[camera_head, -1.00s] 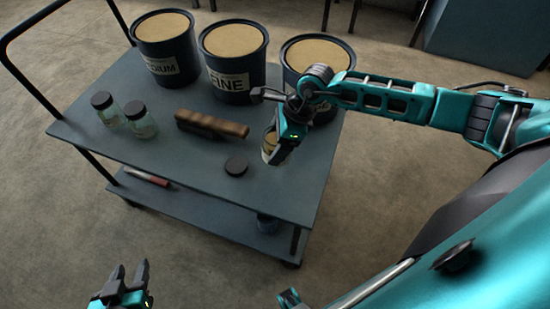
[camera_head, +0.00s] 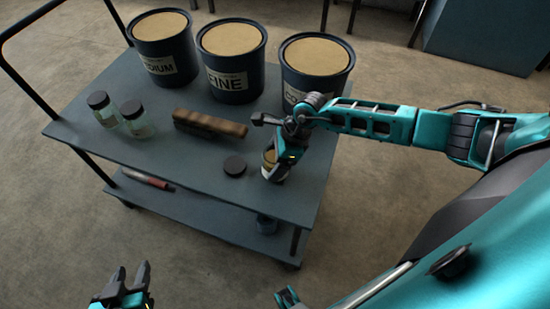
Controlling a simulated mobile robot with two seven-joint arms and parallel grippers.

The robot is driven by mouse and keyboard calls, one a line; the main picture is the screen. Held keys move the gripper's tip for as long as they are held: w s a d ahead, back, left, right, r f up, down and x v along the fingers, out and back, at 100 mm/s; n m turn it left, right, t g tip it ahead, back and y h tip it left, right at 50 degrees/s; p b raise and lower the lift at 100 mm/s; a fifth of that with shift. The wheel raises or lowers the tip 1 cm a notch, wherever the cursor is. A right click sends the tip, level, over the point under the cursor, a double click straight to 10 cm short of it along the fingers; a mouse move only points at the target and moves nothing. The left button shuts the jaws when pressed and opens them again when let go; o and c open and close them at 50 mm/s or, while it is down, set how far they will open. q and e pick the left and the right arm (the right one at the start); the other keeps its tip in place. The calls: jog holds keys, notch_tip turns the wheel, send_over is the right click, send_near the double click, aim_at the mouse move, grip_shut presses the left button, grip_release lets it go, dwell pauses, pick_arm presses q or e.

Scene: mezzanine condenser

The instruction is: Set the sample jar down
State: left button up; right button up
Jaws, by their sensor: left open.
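The sample jar (camera_head: 268,162) is a small open jar with tan contents, near the right edge of the cart's top shelf. My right gripper (camera_head: 280,168) is around it and appears shut on it; the fingers hide part of the jar. The jar is upright and low at the shelf top (camera_head: 190,175); I cannot tell whether its base touches. A loose black lid (camera_head: 235,166) lies just left of it. My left gripper (camera_head: 128,285) is open and empty, low in the view and off the cart's near side.
Two lidded glass jars (camera_head: 103,110) (camera_head: 137,120) stand at the left of the shelf. A brown brush-like block (camera_head: 210,124) lies mid-shelf. Buckets marked MEDIUM (camera_head: 165,50), FINE (camera_head: 232,62) and a third (camera_head: 316,62) line the back. A red-ended tool (camera_head: 148,180) lies on the lower shelf.

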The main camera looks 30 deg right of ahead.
jog(key=o, duration=0.3)
